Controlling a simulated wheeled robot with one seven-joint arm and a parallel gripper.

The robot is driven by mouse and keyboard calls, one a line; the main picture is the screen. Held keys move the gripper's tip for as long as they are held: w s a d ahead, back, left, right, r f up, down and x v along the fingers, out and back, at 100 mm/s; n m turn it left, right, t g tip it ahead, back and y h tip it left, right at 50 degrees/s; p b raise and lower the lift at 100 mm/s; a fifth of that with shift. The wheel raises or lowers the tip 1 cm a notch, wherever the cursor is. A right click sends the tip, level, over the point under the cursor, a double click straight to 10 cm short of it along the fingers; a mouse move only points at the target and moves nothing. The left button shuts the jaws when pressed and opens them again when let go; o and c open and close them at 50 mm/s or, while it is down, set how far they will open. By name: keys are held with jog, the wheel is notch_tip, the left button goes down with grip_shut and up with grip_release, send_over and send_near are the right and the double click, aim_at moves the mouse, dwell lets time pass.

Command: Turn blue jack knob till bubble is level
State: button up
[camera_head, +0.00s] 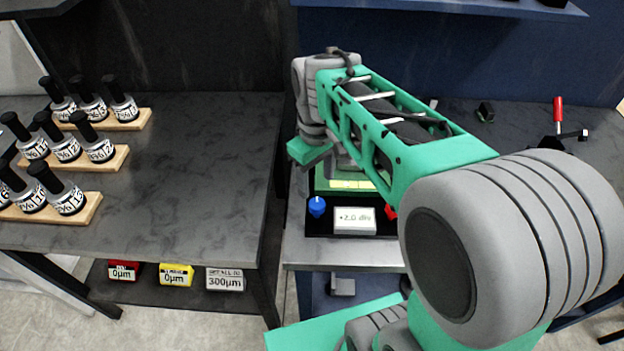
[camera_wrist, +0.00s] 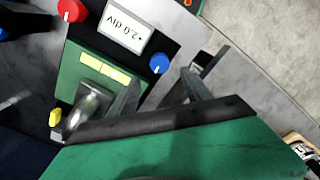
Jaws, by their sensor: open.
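The blue jack knob (camera_head: 317,206) stands at the left front of a black base, and in the wrist view the blue knob (camera_wrist: 159,64) lies just beyond my fingertips. My gripper (camera_wrist: 162,82) is open, its two dark fingers apart and pointing toward the knob, with nothing between them. I cannot tell whether a finger touches the knob. A white display (camera_head: 354,219) beside it reads +2.0 div and also shows in the wrist view (camera_wrist: 126,29). A green plate (camera_wrist: 72,75) carries a pale yellow level strip (camera_wrist: 105,68); its bubble is too small to make out.
A red knob (camera_wrist: 72,10) sits at the display's other side, and a yellow knob (camera_wrist: 55,117) near the plate's far corner. A left table (camera_head: 200,190) holds racks of black-capped bottles.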

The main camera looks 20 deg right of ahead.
aim_at(317, 203)
jog(key=f, duration=0.7)
jog(key=shift+s+f+p, duration=0.2)
jog(key=shift+f+p, duration=0.05)
jog(key=shift+p, duration=0.1)
jog(key=shift+c, duration=0.5)
grip_shut()
